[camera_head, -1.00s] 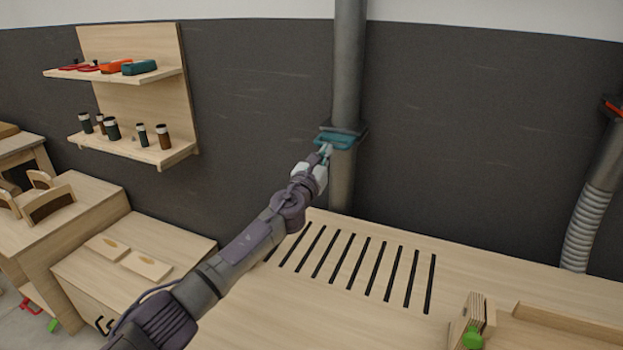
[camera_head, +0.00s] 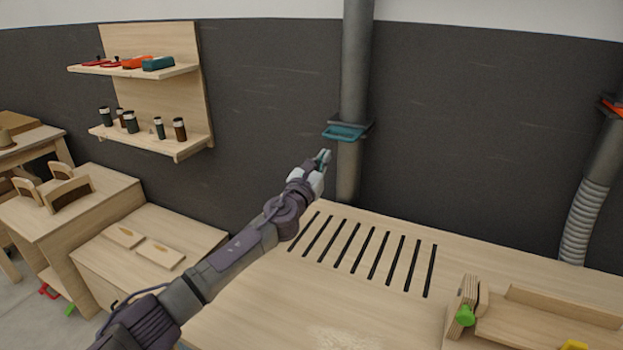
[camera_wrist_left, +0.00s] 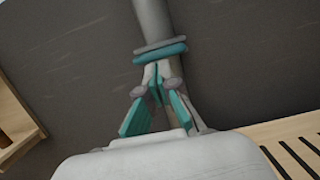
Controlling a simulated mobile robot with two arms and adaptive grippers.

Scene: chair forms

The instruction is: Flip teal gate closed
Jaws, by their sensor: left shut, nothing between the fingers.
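The teal gate (camera_head: 343,133) is a flat plate with a handle loop, set in a dark collar on the vertical grey duct (camera_head: 356,70). In the left wrist view the teal gate (camera_wrist_left: 160,52) shows as a band across the duct, just beyond the fingertips. My left gripper (camera_head: 324,156) is shut and empty, just below and to the left of the gate. In the head view a small gap shows between them. In the left wrist view the shut fingertips of my left gripper (camera_wrist_left: 157,72) point up at the gate. My right gripper is out of view.
A slotted wooden bench (camera_head: 375,255) lies below the duct. A wall shelf (camera_head: 150,140) with jars and tools hangs at the left. A second duct (camera_head: 585,215) with a red-orange gate (camera_head: 612,106) stands at the right. A wooden jig with a green knob (camera_head: 465,315) is at the bench front.

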